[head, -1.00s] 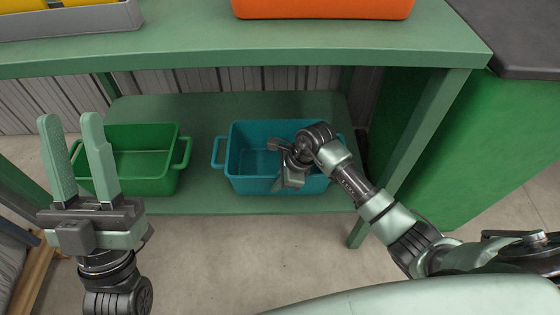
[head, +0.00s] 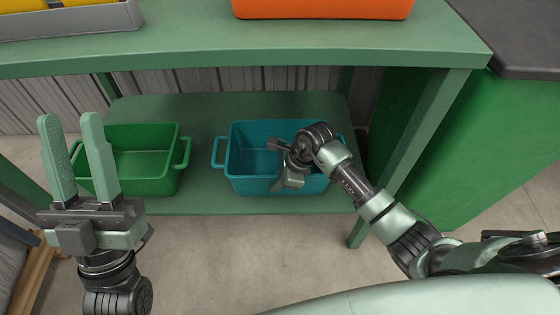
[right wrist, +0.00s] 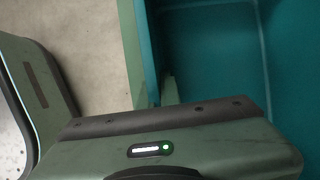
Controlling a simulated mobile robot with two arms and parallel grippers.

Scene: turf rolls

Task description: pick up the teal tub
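The teal tub (head: 250,185) stands upright on the lower shelf of the green bench, with a loop handle at each end. My right gripper (head: 285,175) points down at its near rim, right of the middle. Its arm covers the tub's right part. In the right wrist view the tub's inside (right wrist: 215,60) fills the right side, and my gripper's body hides most of the fingers. I cannot tell whether they touch the wall or how far apart they are. My left gripper (head: 70,125) is open and empty, pointing up, in front of the green tub.
A green tub (head: 145,187) stands left of the teal one on the lower shelf (head: 203,200). The bench top above holds an orange container (head: 320,8) and a grey tray (head: 75,22). A bench leg (head: 420,140) and a green cabinet (head: 455,160) stand at the right.

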